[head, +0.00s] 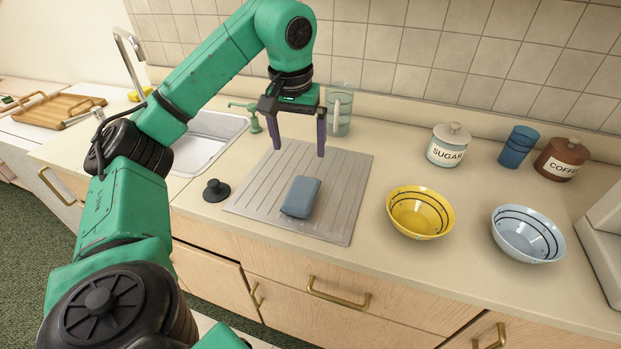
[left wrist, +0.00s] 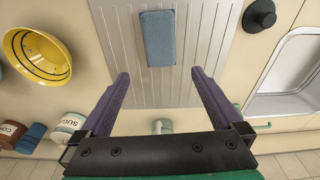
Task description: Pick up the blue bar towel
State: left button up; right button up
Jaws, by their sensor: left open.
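The blue bar towel (head: 301,197) is a folded grey-blue block lying on the grooved metal drainboard (head: 340,222) in the head view. It also shows at the top middle of the left wrist view (left wrist: 158,38). My left gripper (head: 299,152) is open and empty, fingers pointing down above the back part of the drainboard. In the left wrist view, its two purple fingers (left wrist: 158,78) are spread wider than the towel, and the towel lies beyond their tips, apart from them. My right gripper is not in view.
A black sink plug (head: 216,190) is left of the drainboard, by the sink (head: 205,150). A clear pitcher (head: 338,112) stands behind it. A yellow bowl (head: 420,212), a pale blue bowl (head: 527,233), a sugar jar (head: 449,146), blue cups (head: 517,147) and a coffee jar (head: 562,159) stand to the right.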

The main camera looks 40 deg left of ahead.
aim_at(301, 191)
pick_arm(q)
jog(key=f, duration=0.2)
jog(key=f+b, duration=0.1)
jog(key=f, duration=0.1)
jog(key=f+b, duration=0.1)
jog(key=f, duration=0.2)
jog(key=shift+s, duration=0.3)
jog(key=f, duration=0.3)
jog(key=w+f, duration=0.1)
jog(key=f, duration=0.2)
jog(key=shift+w+a+f, duration=0.15)
jog(key=shift+a+f, duration=0.05)
jog(key=shift+f, duration=0.15)
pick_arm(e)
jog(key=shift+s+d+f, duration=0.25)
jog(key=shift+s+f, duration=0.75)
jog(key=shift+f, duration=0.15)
pick_arm(q)
jog(key=c, duration=1.1)
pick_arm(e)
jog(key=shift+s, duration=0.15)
pick_arm(q)
jog(key=shift+r, duration=0.1)
jog(key=shift+c, duration=0.2)
